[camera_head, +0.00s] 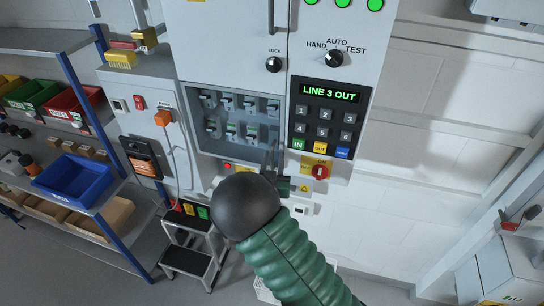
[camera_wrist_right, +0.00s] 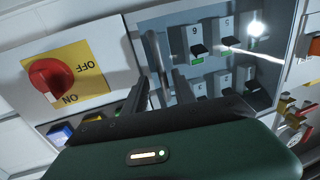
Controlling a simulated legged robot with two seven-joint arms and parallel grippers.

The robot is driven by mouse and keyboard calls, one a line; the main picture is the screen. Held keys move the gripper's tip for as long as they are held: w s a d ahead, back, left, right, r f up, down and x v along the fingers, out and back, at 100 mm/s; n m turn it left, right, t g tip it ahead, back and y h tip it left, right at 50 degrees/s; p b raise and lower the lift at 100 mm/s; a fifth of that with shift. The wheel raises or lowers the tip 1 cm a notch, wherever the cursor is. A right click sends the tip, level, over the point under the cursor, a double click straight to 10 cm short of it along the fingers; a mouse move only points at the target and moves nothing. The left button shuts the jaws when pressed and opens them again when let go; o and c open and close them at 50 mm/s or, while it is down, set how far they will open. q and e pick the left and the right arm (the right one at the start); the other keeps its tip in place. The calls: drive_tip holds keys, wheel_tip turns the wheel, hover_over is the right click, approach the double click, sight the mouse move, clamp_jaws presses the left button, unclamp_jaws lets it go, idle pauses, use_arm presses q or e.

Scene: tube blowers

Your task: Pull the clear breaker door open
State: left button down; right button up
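The clear breaker door (camera_head: 240,118) covers a recessed panel of several breakers in the grey cabinet in the head view. It looks shut there, though its clear sheet is hard to make out. The breakers (camera_wrist_right: 205,62) also show in the right wrist view. My right gripper (camera_head: 275,165) is at the lower right corner of the door, largely hidden by my dark wrist and green arm. In the right wrist view its dark fingers (camera_wrist_right: 145,92) are beside an upright grey bar at the panel's edge. Whether they grip it, I cannot tell. My left gripper is out of view.
A keypad (camera_head: 325,125) with a LINE 3 OUT display is right of the door. A red rotary switch (camera_head: 320,172) on a yellow plate is below it, close to my gripper. A step stool (camera_head: 190,255) and shelving (camera_head: 70,130) stand at the left.

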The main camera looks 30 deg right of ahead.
drive_tip(key=shift+w+d+f, duration=0.25)
drive_tip(key=shift+w+d, duration=0.05)
drive_tip(key=shift+w, duration=0.05)
drive_tip(key=shift+c, duration=0.2)
drive_tip(key=shift+s+a+r, duration=0.1)
drive_tip(key=shift+s+a, duration=0.05)
drive_tip(key=c, duration=0.5)
drive_tip(key=shift+a, duration=0.25)
clamp_jaws()
drive_tip(key=shift+a+r, duration=0.1)
drive_tip(key=shift+a, duration=0.1)
drive_tip(key=shift+d, duration=0.1)
